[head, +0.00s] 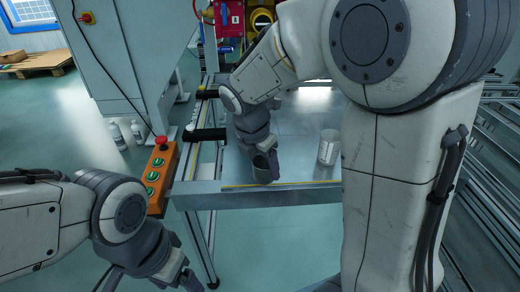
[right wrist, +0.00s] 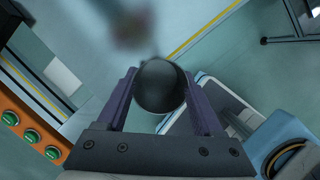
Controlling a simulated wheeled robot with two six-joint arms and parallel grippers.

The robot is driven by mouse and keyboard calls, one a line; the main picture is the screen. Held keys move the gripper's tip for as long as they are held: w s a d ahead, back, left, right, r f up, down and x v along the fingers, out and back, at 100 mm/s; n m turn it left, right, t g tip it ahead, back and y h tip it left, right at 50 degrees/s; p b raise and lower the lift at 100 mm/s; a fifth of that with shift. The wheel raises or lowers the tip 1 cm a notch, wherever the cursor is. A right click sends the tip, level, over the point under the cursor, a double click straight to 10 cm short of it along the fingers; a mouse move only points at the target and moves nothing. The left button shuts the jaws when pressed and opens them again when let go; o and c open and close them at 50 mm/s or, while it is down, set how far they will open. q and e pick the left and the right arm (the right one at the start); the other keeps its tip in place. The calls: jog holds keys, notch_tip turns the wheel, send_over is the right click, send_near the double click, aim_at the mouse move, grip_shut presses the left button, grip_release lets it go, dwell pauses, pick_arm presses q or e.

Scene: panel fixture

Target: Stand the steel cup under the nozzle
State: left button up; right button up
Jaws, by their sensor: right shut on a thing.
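My right gripper (head: 264,160) is over the front part of the metal table, shut on the steel cup (head: 262,174). The cup looks dark grey and sits low in the jaws near the table's front edge; I cannot tell whether it touches the surface. In the right wrist view the cup (right wrist: 160,88) shows as a dark round shape between the two fingers of the gripper (right wrist: 160,100). I cannot make out a nozzle for sure. My left gripper (head: 180,280) is low at the bottom left, away from the table, its jaws unclear.
A pale, clear-looking beaker (head: 328,147) stands on the table (head: 295,110) right of the cup. An orange button box (head: 157,178) is at the table's left. A red panel (head: 230,18) and a yellow round part (head: 262,17) are at the back. My right arm hides much of the right side.

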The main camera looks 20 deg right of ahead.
jog(key=w+d, duration=0.1)
jog(key=w, duration=0.4)
jog(key=w+d, duration=0.2)
jog(key=w, duration=0.3)
jog(key=w+d+b, duration=0.1)
jog(key=w, duration=0.4)
jog(key=shift+w+d, duration=0.2)
jog(key=shift+d, duration=0.05)
notch_tip(320, 180, down, 4)
jog(key=shift+r+b, duration=0.15)
jog(key=shift+b, duration=0.85)
jog(key=o, duration=1.5)
